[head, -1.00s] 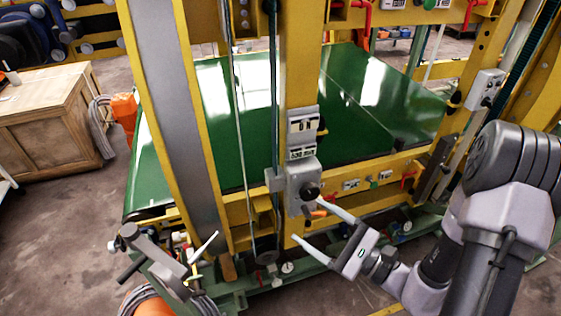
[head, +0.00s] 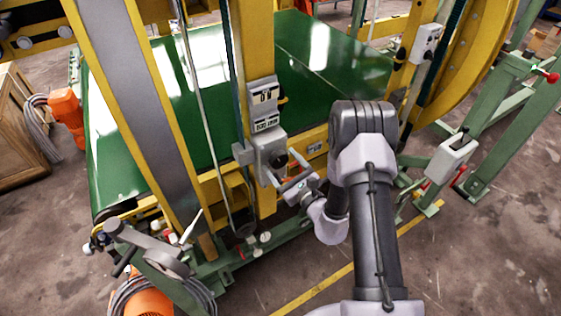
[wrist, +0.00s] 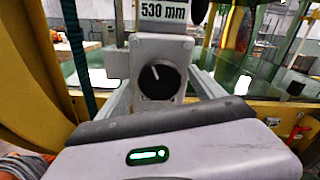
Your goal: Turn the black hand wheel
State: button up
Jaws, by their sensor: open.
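The black hand wheel (wrist: 158,80) is a small round black knob with a white mark. It sits on the front of a grey box (wrist: 146,52) below a "530 mm" label. In the head view the wheel (head: 281,160) shows small on the box, partly crowded by my fingers. My gripper (head: 279,166) is open in front of the box. In the wrist view my fingers (wrist: 163,88) reach forward on either side of the wheel, with clear gaps to it. I cannot tell how deep the fingertips reach beside it.
The box is mounted on a yellow post (head: 247,55) before a green conveyor bed (head: 310,60). A grey lever assembly (head: 150,245) stands at lower left. A green frame with a grey box (head: 452,158) stands at right. The floor at lower right is clear.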

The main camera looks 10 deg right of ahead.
jog(key=shift+w+a, duration=0.15)
jog(key=shift+w, duration=0.25)
jog(key=c, duration=1.4)
jog(key=shift+m, duration=0.4)
